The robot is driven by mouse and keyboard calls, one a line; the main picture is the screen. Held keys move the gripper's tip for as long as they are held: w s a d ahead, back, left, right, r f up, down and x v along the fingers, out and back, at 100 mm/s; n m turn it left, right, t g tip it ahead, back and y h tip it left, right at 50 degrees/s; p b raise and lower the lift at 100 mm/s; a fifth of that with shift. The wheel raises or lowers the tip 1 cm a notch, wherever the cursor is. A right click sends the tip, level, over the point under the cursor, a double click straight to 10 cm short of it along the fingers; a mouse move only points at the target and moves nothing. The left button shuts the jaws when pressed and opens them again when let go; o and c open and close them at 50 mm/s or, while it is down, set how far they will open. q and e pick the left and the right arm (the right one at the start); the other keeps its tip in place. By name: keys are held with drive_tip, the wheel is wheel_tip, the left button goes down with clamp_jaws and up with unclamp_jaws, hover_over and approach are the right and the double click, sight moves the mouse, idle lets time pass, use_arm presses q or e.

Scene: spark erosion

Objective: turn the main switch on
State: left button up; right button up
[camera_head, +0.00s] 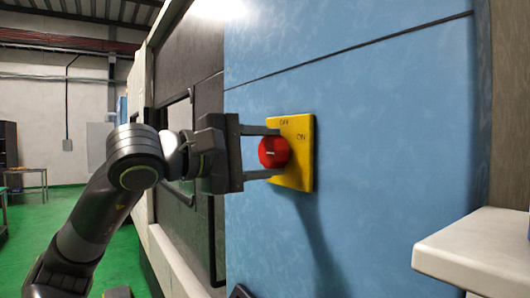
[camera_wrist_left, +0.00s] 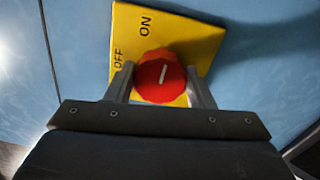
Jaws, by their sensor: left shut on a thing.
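The main switch is a red round knob (camera_head: 272,152) with a short white line, mounted on a yellow plate (camera_head: 304,165) printed OFF and ON. My left gripper (camera_head: 276,152) comes in from the left, with one finger above the knob and one below it, shut on it. In the left wrist view, the fingers (camera_wrist_left: 160,80) sit on both sides of the knob (camera_wrist_left: 160,88). There the white line points nearly up, closer to the ON label than to OFF on the plate (camera_wrist_left: 200,42). My right gripper is not in view.
The plate sits on a blue upright machine panel (camera_head: 400,110). A white ledge (camera_head: 475,250) juts out at the lower right. Dark machine doors (camera_head: 185,75) stand at the left of the panel. Green floor (camera_head: 60,215) lies open farther left.

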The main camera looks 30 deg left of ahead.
use_arm(q)
drive_tip(key=o, duration=1)
drive_tip(key=shift+w, duration=0.1)
drive_tip(key=shift+c, duration=0.2)
drive_tip(key=shift+s+a+f+b, duration=0.15)
drive_tip(key=shift+s+a+b, duration=0.15)
drive_tip(key=shift+s+b, duration=0.4)
drive_tip(key=b+v, duration=1)
drive_tip(key=v, duration=0.6)
drive_tip(key=shift+w, duration=0.1)
